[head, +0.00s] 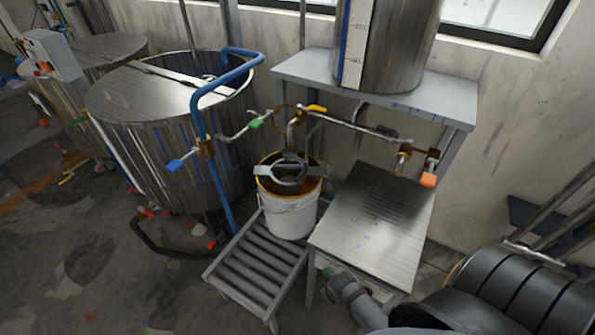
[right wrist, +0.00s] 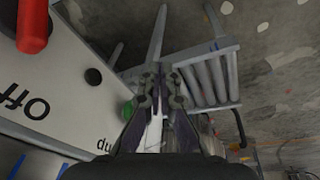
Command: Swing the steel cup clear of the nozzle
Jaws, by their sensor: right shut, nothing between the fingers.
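The steel cup (head: 288,177) appears as a grey metal ring-shaped piece over the mouth of a white bucket (head: 291,216) in the head view. The pipe's downturned nozzle (head: 293,136) is right above it; I cannot tell whether they touch. My right gripper (head: 331,277) is low at the front of the steel bench, well below and right of the cup. In the right wrist view its fingers (right wrist: 161,78) are shut and empty beside a labelled panel (right wrist: 60,90). My left gripper is not in view.
The bucket stands on a roller stand (head: 256,262). The steel bench (head: 372,225) is close on its right, with a green button (right wrist: 128,108) on its panel. A large vat (head: 165,130) with a blue pipe (head: 194,118) is at left. Valve pipework crosses behind the bucket.

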